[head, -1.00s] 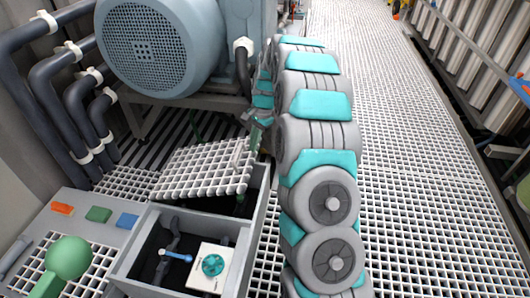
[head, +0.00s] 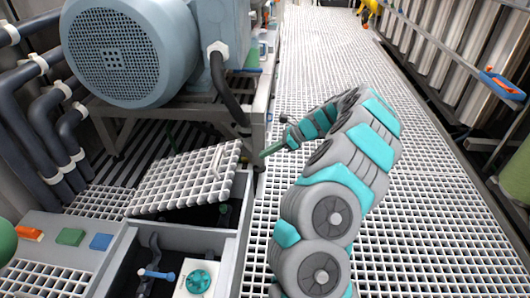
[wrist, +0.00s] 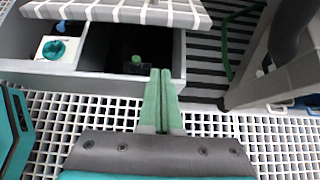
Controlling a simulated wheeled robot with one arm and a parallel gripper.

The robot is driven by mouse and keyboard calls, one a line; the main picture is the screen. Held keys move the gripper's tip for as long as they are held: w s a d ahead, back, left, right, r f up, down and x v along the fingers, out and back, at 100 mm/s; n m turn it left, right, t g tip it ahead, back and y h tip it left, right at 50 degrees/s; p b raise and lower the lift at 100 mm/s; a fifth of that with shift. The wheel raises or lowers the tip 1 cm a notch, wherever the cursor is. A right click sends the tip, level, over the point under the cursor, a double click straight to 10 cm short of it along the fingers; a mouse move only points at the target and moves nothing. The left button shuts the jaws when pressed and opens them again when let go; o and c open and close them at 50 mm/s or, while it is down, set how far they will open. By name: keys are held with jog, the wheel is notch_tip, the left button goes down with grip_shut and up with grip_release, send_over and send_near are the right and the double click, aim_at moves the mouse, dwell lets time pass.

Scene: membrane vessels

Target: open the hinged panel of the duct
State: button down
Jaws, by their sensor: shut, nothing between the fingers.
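The hinged panel (head: 185,180) is a white grating lid with a small handle (head: 217,158). It sits tilted over the rear compartment of the grey duct (head: 190,236), its right side raised and a dark gap under it. In the wrist view the panel (wrist: 120,12) crosses the top, with the open dark compartment below it. My gripper (head: 265,154) has green fingers, shut and empty, just right of the panel and apart from it. In the wrist view my fingertips (wrist: 160,72) point toward the duct's near wall, and a green knob (wrist: 137,62) shows inside the compartment.
A blue-grey motor (head: 130,50) on a metal frame stands behind the duct, its leg close to my gripper. The duct's front compartment holds a teal knob (head: 198,280) and a blue valve handle (head: 155,274). Dark pipes (head: 30,120) run at left. Grating floor (head: 430,200) at right is free.

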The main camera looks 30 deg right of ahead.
jog(key=w+a+f+b, duration=0.1)
jog(key=w+a, duration=0.2)
jog(key=a, duration=0.2)
jog(key=shift+w+a, duration=0.4)
jog(key=shift+r, duration=0.1)
